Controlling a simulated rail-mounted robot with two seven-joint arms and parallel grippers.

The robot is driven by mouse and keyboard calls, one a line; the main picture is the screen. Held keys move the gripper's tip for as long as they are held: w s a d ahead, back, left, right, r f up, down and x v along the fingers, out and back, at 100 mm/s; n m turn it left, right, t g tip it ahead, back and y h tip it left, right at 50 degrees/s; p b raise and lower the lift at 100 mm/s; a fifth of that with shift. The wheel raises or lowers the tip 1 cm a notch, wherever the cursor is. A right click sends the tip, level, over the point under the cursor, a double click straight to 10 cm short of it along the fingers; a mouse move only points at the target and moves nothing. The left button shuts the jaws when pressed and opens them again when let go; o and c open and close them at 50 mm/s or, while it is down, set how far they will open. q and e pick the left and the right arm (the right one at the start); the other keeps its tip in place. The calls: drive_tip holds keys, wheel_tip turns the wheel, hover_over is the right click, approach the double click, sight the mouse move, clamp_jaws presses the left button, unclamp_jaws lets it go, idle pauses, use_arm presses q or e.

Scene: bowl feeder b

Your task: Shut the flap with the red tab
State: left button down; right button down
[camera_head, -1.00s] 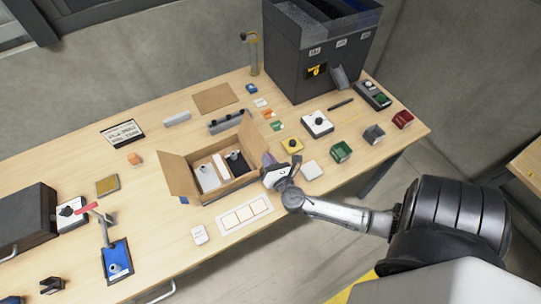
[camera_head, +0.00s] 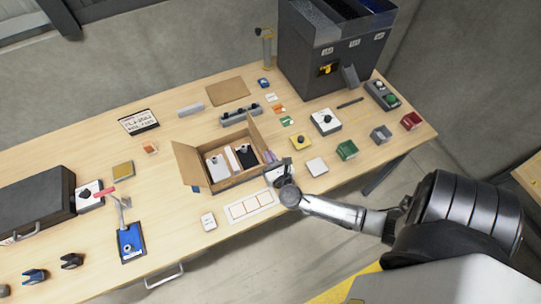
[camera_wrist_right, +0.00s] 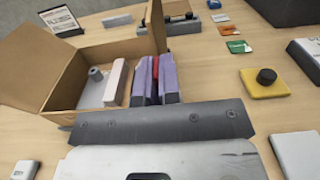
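An open cardboard box (camera_head: 240,178) stands on the table with its side flaps up. Its right flap (camera_head: 257,138) stands steeply, and it shows edge-on in the right wrist view (camera_wrist_right: 157,24). The left flap (camera_head: 188,163) leans outward and carries a blue tab (camera_head: 195,188). My right gripper (camera_head: 270,156) is at the box's right side, by the right flap. Its lavender fingers (camera_wrist_right: 156,62) are close together in the right wrist view. A red strip (camera_wrist_right: 155,72), likely the red tab, shows between them; whether it is gripped is unclear. My left gripper is out of view.
White and dark items lie in the box. A white card strip (camera_head: 252,206) lies in front of it. A yellow block with a knob (camera_head: 300,142), a white tile (camera_head: 317,166) and a green bin (camera_head: 347,150) stand to the right. A tall dark feeder (camera_head: 310,75) stands behind.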

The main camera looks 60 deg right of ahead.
drive_tip(key=c, duration=1.3)
unclamp_jaws()
drive_tip(key=shift+s, duration=0.1)
drive_tip(key=shift+s+a, duration=0.2)
drive_tip(key=b+v, duration=0.1)
drive_tip(key=v, duration=1.2)
drive_tip(key=shift+s+b, duration=0.1)
drive_tip(key=shift+b, duration=0.2)
drive_tip(key=shift+c, duration=0.2)
